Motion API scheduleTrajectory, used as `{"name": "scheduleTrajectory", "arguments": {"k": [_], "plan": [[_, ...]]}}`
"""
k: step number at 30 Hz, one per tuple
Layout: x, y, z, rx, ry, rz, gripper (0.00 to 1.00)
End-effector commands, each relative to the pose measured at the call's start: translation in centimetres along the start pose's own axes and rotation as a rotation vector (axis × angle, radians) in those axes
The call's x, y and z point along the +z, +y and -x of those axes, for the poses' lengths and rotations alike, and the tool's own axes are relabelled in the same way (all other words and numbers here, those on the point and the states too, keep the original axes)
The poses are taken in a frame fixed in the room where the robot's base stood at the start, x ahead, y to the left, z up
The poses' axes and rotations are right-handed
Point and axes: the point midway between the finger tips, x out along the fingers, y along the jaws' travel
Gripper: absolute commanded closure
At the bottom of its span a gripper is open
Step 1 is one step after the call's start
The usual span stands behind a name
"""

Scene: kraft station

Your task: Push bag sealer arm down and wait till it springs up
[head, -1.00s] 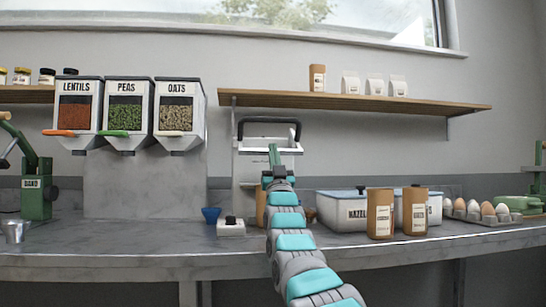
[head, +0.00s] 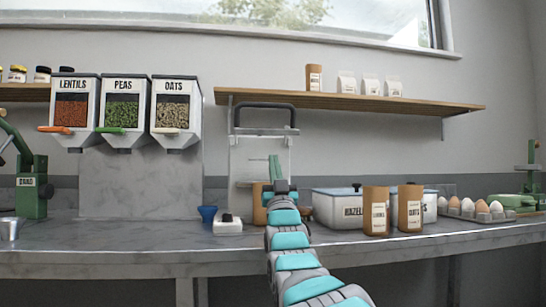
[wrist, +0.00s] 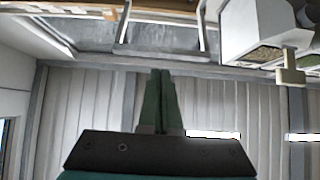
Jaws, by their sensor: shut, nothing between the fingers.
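The bag sealer (head: 247,165) is a pale upright unit on the counter against the back wall. Its arm (head: 265,106), a dark U-shaped handle over a light crossbar, stands raised at its top. My gripper (head: 275,157) is in front of the sealer, below the handle and apart from it in the head view. The green fingers are shut with nothing between them, as the wrist view shows. In the wrist view, a U-shaped frame (wrist: 160,52), likely the sealer arm, appears beyond the fingertips. My arm hides the lower part of the sealer.
Two brown bags stand right, the nearer one (head: 376,210) before a white bin (head: 336,207). Dispensers (head: 124,110) hang left; a shelf (head: 350,99) runs above.

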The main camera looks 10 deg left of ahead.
Motion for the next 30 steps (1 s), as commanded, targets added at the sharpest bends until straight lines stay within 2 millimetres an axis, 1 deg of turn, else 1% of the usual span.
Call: {"name": "scheduleTrajectory", "arguments": {"k": [3, 9, 30], "plan": [[-0.1, -0.1, 1.1, -0.001, 0.004, 0.000, 1.00], [0.1, -0.1, 2.2, -0.001, 0.002, 0.001, 1.00], [0.1, -0.1, 2.4, -0.001, 0.004, 0.000, 1.00]]}}
